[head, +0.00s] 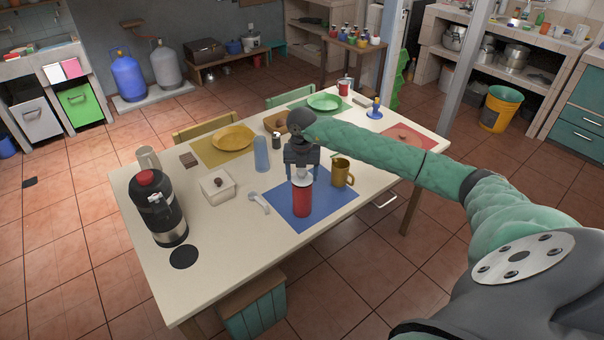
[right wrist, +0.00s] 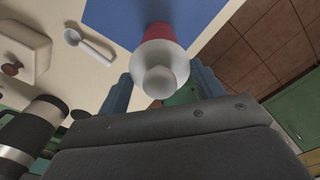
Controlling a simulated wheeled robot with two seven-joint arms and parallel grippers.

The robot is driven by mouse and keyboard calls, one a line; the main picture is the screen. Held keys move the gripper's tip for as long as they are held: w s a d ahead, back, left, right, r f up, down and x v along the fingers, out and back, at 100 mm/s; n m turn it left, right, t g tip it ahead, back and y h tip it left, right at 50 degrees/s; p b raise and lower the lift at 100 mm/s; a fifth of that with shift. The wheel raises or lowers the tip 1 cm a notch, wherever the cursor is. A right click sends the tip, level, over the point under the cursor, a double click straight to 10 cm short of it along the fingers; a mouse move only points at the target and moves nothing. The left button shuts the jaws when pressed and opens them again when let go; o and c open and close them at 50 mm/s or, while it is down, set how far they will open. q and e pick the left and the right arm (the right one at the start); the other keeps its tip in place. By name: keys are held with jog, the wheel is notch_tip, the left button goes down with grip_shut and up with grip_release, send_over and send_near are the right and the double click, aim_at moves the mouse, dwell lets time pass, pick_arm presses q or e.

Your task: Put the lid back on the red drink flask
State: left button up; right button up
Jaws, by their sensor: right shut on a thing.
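The red drink flask (head: 303,202) stands upright on the blue mat near the table's front edge. The white lid (head: 303,179), with a rounded knob, is at the flask's top. My right gripper (head: 302,170) points down over the flask and is shut on the lid. In the right wrist view the lid (right wrist: 158,80) sits between the two fingers (right wrist: 163,90), with the red flask (right wrist: 160,33) right behind it and lined up with it. I cannot tell whether the lid is seated or just above the rim. My left gripper is not in view.
A brass mug (head: 342,173) stands close to the right of the flask on the blue mat (head: 325,208). A blue tumbler (head: 261,154), white box (head: 217,187), spoon (head: 259,202) and large black dispenser (head: 160,210) stand to the left.

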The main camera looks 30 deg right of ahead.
jog(key=shift+f+b, duration=0.2)
jog(key=shift+b, duration=0.35)
dwell(0.9)
jog(key=o, duration=1.2)
jog(key=shift+r, duration=0.1)
jog(key=shift+r+p, duration=1.1)
jog(key=shift+r, duration=2.35)
jog(key=shift+c, duration=0.5)
grip_shut()
